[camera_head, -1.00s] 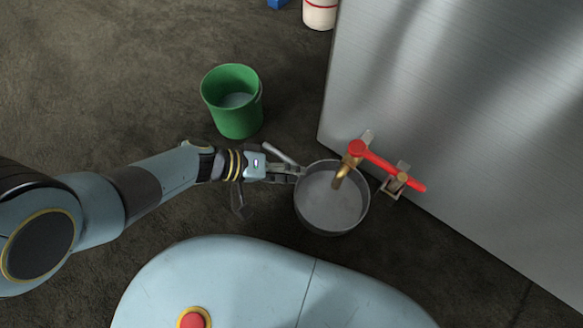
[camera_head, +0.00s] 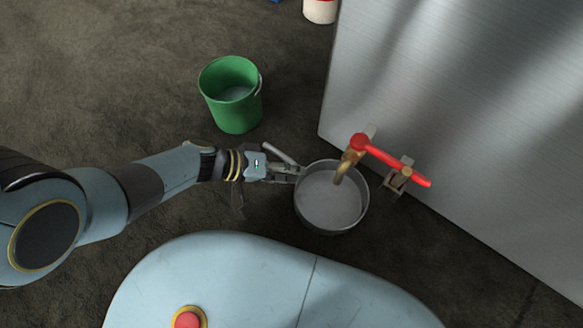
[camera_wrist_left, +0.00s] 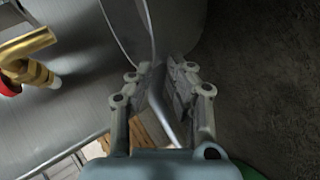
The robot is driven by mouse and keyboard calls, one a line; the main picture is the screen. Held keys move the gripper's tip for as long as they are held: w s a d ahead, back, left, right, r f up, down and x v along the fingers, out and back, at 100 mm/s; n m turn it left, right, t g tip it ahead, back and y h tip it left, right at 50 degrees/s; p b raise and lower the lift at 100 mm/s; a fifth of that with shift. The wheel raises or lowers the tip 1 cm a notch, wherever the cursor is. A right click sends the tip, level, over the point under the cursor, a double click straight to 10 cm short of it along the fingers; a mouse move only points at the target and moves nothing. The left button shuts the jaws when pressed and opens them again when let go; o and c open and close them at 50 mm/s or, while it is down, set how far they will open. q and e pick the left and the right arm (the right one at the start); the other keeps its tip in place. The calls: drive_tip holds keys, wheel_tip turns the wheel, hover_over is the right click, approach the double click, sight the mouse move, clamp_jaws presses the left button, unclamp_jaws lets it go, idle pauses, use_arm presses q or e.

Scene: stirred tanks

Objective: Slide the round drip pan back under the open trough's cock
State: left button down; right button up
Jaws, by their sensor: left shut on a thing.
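The round grey drip pan (camera_head: 331,206) sits on the floor beside the open trough (camera_head: 450,110), a big brushed steel tank. The trough's brass cock (camera_head: 345,168) with its red lever (camera_head: 395,162) reaches over the pan's upper right part, and its spout tip shows above the pan's inside. The cock (camera_wrist_left: 35,62) also shows at left in the left wrist view. My left gripper (camera_head: 297,173) is shut on the pan's upper left rim; in the left wrist view the fingers (camera_wrist_left: 160,85) close around its edge. My right gripper is not in view.
A green bucket (camera_head: 238,112) stands on the floor above my left gripper. A white container (camera_head: 320,10) is at the top edge. A small bracket (camera_head: 397,182) sits on the trough wall right of the pan. Open floor lies to the left.

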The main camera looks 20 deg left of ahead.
use_arm(q)
drive_tip(key=shift+f, duration=0.4)
idle(0.3)
drive_tip(key=c, duration=1.2)
unclamp_jaws()
drive_tip(key=shift+f, duration=0.1)
drive_tip(key=v, duration=1.2)
